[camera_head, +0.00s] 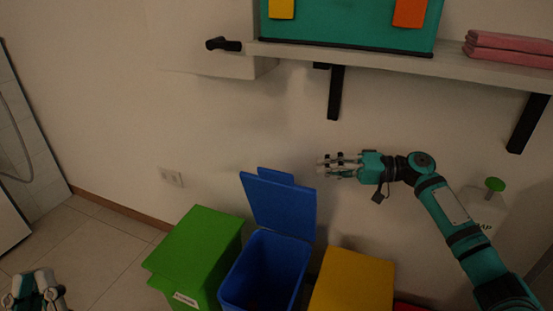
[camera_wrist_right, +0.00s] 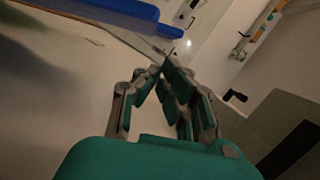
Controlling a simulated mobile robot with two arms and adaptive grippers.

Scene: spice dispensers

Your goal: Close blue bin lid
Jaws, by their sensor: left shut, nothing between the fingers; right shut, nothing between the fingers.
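The blue bin (camera_head: 266,268) stands on the floor between a green and a yellow bin in the head view. Its blue lid (camera_head: 281,204) is raised and tilted up at the back, so the bin is open. My right gripper (camera_head: 321,167) is to the right of the lid's upper part, apart from it, and is shut and empty. In the right wrist view its fingers (camera_wrist_right: 160,66) come together, with a blue edge (camera_wrist_right: 118,12) at the top that looks like part of the lid. My left gripper (camera_head: 37,293) is at the lower left corner, far from the bin, partly cut off and shut.
The green bin (camera_head: 200,252) is left of the blue bin and the yellow bin (camera_head: 352,281) is right of it; both look closed. A shelf (camera_head: 390,64) with a black bracket (camera_head: 336,92) is above. A soap bottle (camera_head: 484,215) is at right. The floor at left is clear.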

